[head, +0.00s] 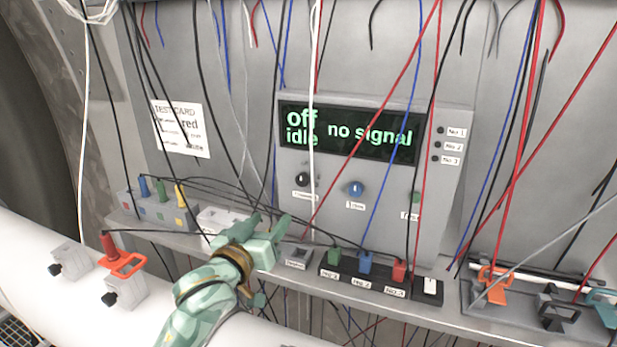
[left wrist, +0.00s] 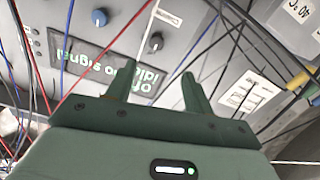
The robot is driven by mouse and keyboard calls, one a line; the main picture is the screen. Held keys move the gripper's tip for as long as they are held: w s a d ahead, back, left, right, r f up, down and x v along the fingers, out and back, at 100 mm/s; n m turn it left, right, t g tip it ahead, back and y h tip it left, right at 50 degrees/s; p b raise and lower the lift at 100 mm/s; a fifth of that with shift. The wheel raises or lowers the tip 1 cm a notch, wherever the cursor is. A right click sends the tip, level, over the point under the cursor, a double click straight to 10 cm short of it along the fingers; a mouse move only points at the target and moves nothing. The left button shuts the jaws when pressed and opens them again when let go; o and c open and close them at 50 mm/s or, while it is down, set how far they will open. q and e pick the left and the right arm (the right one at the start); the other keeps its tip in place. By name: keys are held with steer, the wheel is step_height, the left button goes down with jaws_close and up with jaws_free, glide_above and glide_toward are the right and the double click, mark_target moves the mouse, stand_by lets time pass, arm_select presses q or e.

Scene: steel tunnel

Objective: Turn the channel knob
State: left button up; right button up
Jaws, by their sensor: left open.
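The grey panel box (head: 450,185) on the shelf carries a black knob (head: 303,179) and, to its right, a blue knob (head: 355,188). The small label under the black knob is hard to read. The display (head: 348,133) reads "off", "idle" and "no signal". My left gripper (head: 271,220) is open and empty, below and left of the black knob. In the left wrist view the black knob (left wrist: 155,42) lies just beyond and between the open fingertips (left wrist: 159,70), apart from them. The blue knob (left wrist: 99,17) is off to the left there. My right gripper is out of view.
Many cables hang in front of the panel; a white one passes close to the black knob. Green, blue and red plugs (head: 367,262) stand in a black strip below. A plug box (head: 160,210) is at left, orange and teal clamps (head: 493,284) at right.

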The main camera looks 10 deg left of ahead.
arm_select(q)
glide_toward(301, 182)
steer(key=w, duration=0.4)
steer(key=w+d, duration=0.1)
steer(key=w, duration=0.1)
steer(key=shift+w+d, duration=0.2)
steer(key=shift+w, duration=0.6)
steer(key=shift+w+d+f, duration=0.1)
steer(key=shift+w+d, duration=0.05)
steer(key=shift+w, duration=0.4)
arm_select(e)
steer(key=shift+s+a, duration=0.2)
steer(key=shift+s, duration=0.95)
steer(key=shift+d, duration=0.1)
arm_select(q)
steer(key=c, duration=1)
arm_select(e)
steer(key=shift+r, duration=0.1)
